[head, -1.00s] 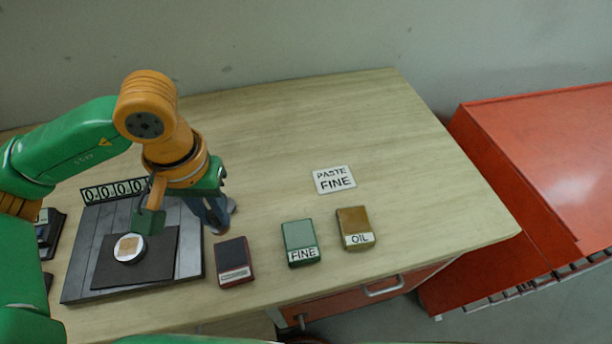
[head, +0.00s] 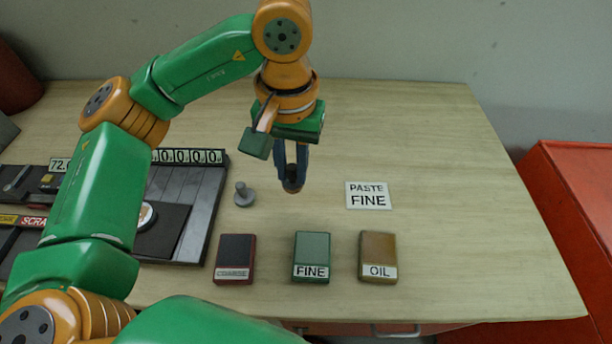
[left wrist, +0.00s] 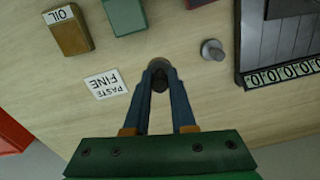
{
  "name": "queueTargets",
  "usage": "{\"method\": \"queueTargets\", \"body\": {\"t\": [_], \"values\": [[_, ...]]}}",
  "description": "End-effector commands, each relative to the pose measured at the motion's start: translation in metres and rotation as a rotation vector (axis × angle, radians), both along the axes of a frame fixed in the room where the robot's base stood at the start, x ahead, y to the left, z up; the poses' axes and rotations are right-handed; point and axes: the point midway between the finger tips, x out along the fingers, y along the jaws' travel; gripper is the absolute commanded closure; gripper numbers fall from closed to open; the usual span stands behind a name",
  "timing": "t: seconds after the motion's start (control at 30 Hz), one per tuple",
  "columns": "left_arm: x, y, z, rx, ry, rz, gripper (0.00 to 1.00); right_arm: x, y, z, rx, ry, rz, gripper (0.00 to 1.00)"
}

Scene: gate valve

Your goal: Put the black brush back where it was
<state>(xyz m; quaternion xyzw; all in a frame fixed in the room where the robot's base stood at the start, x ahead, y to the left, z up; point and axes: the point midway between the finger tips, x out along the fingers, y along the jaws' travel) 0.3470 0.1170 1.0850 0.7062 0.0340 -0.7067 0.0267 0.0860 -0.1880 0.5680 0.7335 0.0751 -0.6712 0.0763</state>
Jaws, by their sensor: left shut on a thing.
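My left gripper (head: 291,182) is in the middle of the head view, pointing down over the table. Its blue fingers are shut on a small dark, round thing with a brownish lower end, which looks like the black brush (head: 292,187). The brush also shows between the fingertips in the left wrist view (left wrist: 160,80). The fingers hide part of it, and I cannot tell whether it touches the table. A grey knobbed piece (head: 243,195) stands on the table just left of the gripper. My right gripper is not in view.
A PASTE FINE card (head: 369,196) lies to the right. COARSE (head: 235,258), FINE (head: 312,257) and OIL (head: 378,257) blocks line the front. A dark plate (head: 205,205) with a number strip is at left. The table's right side is clear; a red cabinet (head: 580,230) stands beyond.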

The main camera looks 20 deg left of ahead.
Motion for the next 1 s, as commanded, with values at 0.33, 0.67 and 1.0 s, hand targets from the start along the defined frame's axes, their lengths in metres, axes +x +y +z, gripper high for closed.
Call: {"method": "queueTargets", "body": {"t": [0.33,0.67,1.0], "values": [[0.044,-0.008,-0.06,-0.002,0.008,-0.001,1.0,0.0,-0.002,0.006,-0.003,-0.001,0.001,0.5],[0.045,-0.007,-0.087,0.0,-0.001,-0.002,1.0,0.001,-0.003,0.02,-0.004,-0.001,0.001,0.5],[0.044,-0.007,-0.09,0.0,-0.001,-0.002,0.46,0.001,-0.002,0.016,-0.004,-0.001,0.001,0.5]]}}
